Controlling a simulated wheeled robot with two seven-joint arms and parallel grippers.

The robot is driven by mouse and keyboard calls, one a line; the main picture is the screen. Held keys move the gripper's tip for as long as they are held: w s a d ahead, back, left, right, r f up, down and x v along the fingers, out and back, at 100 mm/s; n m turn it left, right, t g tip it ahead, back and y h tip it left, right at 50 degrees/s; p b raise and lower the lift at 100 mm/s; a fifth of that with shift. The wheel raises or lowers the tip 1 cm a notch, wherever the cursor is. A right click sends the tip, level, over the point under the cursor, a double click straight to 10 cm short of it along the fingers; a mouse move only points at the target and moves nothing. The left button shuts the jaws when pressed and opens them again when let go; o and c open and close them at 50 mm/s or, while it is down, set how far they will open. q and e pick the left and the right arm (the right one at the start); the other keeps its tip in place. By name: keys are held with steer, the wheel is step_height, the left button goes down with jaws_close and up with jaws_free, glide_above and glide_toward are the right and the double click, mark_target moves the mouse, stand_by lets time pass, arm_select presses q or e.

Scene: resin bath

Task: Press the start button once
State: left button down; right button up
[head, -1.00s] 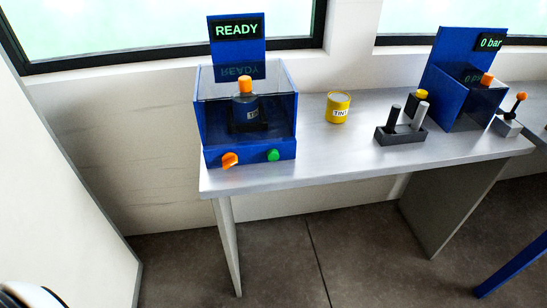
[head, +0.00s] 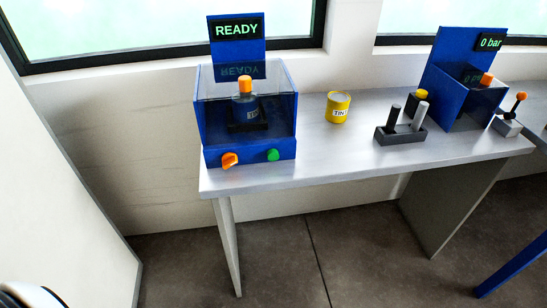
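The green start button (head: 273,155) is a round knob on the front panel of the blue machine (head: 201,120) at the left end of the table. An orange knob (head: 229,160) sits to its left on the same panel. The machine's display (head: 236,29) reads READY. Behind its clear front stands a dark bottle (head: 245,107) with an orange cap, in a dark holder. Neither of my grippers shows in the head view.
On the grey table (head: 330,165) stand a yellow tin (head: 338,107) labelled TINT and a dark rack (head: 402,136) with a black and a grey peg. A second blue machine (head: 447,95) with a "0 bar" display (head: 490,42) and an orange-knobbed lever (head: 510,124) are at right.

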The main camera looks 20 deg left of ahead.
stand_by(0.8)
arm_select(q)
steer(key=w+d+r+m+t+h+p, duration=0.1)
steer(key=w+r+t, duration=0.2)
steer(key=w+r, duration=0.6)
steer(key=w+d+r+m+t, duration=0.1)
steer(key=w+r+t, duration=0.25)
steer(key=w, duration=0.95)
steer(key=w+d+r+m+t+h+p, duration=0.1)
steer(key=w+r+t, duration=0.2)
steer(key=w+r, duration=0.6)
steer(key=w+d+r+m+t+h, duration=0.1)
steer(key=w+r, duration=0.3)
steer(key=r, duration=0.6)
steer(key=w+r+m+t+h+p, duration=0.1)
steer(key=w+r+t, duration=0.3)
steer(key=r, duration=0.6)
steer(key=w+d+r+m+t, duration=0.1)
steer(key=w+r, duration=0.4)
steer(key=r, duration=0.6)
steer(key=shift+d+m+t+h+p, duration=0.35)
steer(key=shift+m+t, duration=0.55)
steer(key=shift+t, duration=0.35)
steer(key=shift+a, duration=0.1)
